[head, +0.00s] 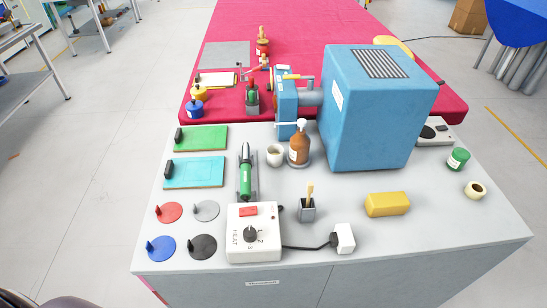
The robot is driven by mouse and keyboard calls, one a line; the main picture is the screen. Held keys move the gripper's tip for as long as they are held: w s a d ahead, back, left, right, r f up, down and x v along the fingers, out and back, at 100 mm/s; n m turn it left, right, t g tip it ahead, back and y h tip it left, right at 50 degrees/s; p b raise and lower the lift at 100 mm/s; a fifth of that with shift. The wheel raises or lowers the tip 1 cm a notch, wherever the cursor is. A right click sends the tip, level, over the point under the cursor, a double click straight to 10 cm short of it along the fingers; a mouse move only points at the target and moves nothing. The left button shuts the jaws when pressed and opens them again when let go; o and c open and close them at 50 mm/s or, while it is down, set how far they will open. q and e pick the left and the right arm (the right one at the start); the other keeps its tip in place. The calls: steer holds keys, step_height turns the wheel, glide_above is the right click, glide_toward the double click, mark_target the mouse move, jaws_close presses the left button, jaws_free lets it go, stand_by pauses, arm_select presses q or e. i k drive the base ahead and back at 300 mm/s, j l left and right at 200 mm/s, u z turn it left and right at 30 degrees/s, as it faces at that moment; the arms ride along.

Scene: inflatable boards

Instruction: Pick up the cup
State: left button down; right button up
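A small white cup (275,158) stands upright on the grey table (300,260), near the middle. It stands just left of a brown pump bottle (299,151) and right of a green-handled tool (246,180) on a stand. The cup's opening faces up, and its contents are too small to tell. Neither of my grippers shows in the head view.
A large blue machine (375,115) stands behind and right of the cup. In front are a grey holder with a brush (307,212), a white heat control box (253,240) and a yellow block (387,204). Green (205,138) and cyan (198,172) boards lie left.

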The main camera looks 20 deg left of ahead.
mark_target(275, 160)
steer(key=i+l+u, duration=0.15)
steer(key=l, duration=0.25)
steer(key=i+l+u, duration=0.1)
steer(key=l, duration=0.3)
steer(key=i+l+u, duration=0.15)
steer(key=l, duration=0.25)
steer(key=l+u, duration=0.15)
steer(key=l, duration=0.25)
steer(key=i, duration=0.05)
